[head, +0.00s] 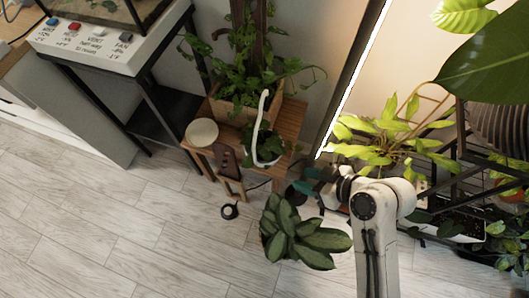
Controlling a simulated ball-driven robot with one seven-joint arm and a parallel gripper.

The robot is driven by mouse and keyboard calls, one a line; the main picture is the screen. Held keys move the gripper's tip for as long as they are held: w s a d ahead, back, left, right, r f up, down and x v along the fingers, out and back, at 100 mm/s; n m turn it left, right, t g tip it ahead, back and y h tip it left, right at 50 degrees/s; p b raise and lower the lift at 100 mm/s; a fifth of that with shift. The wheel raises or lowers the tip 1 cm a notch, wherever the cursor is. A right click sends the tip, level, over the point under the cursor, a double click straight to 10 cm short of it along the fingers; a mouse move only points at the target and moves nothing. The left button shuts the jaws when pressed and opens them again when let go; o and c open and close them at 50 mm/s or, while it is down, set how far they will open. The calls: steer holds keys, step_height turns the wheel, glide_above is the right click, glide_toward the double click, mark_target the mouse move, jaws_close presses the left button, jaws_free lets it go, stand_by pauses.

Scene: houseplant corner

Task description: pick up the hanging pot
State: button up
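A small white pot with leafy green growth and a tall white looped hanger (262,112) stands on the low wooden stand (289,122); I take this for the hanging pot. Its leaves hide part of the pot and the hanger's lower end. My gripper (309,180) is to the right of and nearer than the pot, apart from it. Its two teal fingers point left, with a gap between them and nothing visible held. My wrist hides part of what lies behind.
A wooden planter (232,112) with a climbing plant stands behind the pot. A round-topped stool (201,132) and small chair-like wooden piece (228,163) are left. A broad-leaved plant (295,236) is in front. Black shelving with plants fills the right. The floor at left is mostly clear.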

mark_target(255, 151)
steer(key=w+a+n+y+b, duration=0.1)
steer(key=w+a, duration=0.1)
steer(key=a, duration=0.1)
steer(key=w+a+n+t+y+b, duration=0.1)
steer(key=w+a, duration=0.2)
steer(key=a, duration=0.1)
steer(key=w+a+f+n+y+b, duration=0.1)
steer(key=w+a, duration=0.1)
steer(key=a, duration=0.1)
steer(key=shift+w+a+f+t+y, duration=0.1)
steer(key=shift+w+a+t+y, duration=0.1)
steer(key=shift+w+t+y, duration=0.15)
steer(key=x, duration=0.6)
steer(key=shift+d+b, duration=0.1)
steer(key=shift+b, duration=0.25)
jaws_close()
